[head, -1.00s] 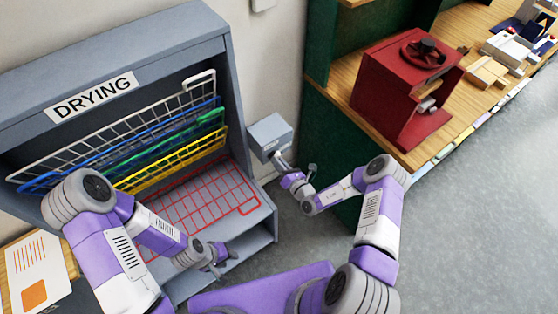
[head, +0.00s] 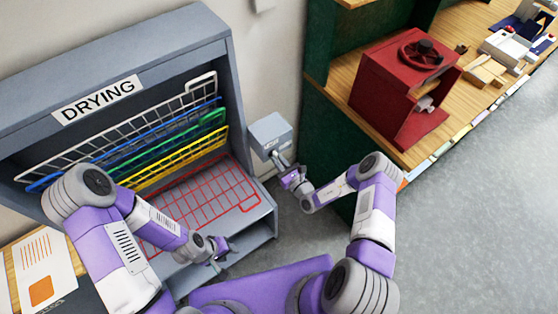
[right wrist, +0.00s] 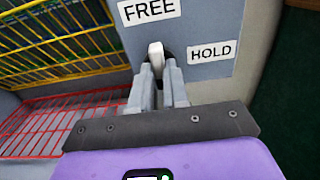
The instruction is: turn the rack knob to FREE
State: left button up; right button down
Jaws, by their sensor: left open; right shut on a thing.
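The grey knob box (head: 270,131) stands on the wall side just right of the drying rack (head: 226,75). In the right wrist view its front carries a FREE label (right wrist: 148,10) at the top and a HOLD label (right wrist: 213,52) to the right. The pale knob lever (right wrist: 156,54) points up, just under FREE. My right gripper (right wrist: 160,84) is shut on the lever, which shows between its fingertips; in the head view this gripper (head: 285,167) reaches the box front. My left gripper (head: 224,248) is open and empty before the rack's lower front.
White, blue, green and yellow wire shelves (head: 180,170) are tilted up in the rack; a red one (head: 205,203) lies flat below. A red press (head: 395,95) stands on a wooden counter to the right. A printed sheet (head: 42,270) lies at lower left. Grey floor is clear at right.

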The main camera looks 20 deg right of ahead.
dwell(0.4)
jog(key=c, duration=1.1)
grip_release()
jog(key=v, duration=0.7)
jog(key=shift+s+d, duration=0.1)
jog(key=shift+s, duration=0.2)
